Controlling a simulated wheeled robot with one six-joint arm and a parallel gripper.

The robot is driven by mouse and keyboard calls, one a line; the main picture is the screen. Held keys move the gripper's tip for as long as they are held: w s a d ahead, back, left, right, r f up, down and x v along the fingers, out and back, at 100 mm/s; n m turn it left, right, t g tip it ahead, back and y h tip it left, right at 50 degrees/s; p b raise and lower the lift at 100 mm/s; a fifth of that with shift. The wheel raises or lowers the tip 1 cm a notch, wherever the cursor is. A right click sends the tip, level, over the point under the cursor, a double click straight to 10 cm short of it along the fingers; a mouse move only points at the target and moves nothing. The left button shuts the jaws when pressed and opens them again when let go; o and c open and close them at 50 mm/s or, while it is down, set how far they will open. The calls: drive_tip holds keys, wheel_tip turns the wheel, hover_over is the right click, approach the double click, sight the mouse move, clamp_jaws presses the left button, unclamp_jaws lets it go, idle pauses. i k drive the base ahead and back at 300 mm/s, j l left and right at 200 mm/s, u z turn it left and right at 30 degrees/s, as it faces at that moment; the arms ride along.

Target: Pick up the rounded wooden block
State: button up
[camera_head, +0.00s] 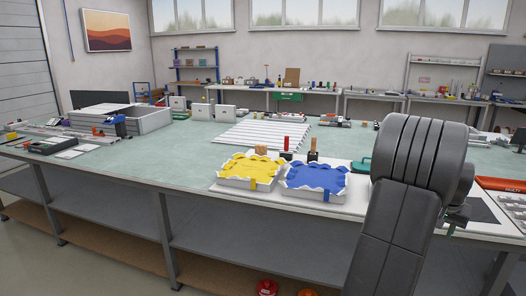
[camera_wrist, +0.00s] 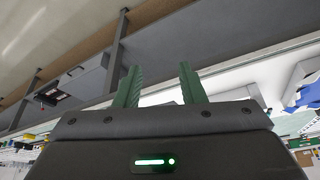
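A small tan, rounded wooden block (camera_head: 261,150) shows in the head view, just behind the tray with the yellow liner (camera_head: 250,168) on the workbench. It is small in the picture, and its lower part is hidden by the liner. My gripper (camera_wrist: 159,70) shows in the wrist view with its two green fingers spread and nothing between them. It is well away from the block, over to the right near the bench's front edge. In the head view my arm hides most of it. The block cannot be made out in the wrist view.
A tray with a blue liner (camera_head: 315,178) stands right of the yellow one. A red-handled tool (camera_head: 286,144) and a dark wood-topped tool (camera_head: 313,154) stand behind them. A ribbed white panel (camera_head: 262,135) lies farther back. The green bench top (camera_head: 165,165) left of the trays is clear.

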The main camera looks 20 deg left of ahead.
sight(261, 150)
drive_tip(key=i+j+u, duration=0.15)
drive_tip(key=i+j, duration=0.3)
drive_tip(key=i+j+u, duration=0.2)
drive_tip(key=i+j, duration=0.2)
drive_tip(key=i+j+u, duration=0.15)
drive_tip(key=i+j, duration=0.15)
drive_tip(key=i, duration=0.2)
drive_tip(key=i+j+u, duration=0.15)
drive_tip(key=i, duration=0.35)
drive_tip(key=i+j+u, duration=0.15)
drive_tip(key=i+j, duration=0.15)
drive_tip(key=i, duration=0.2)
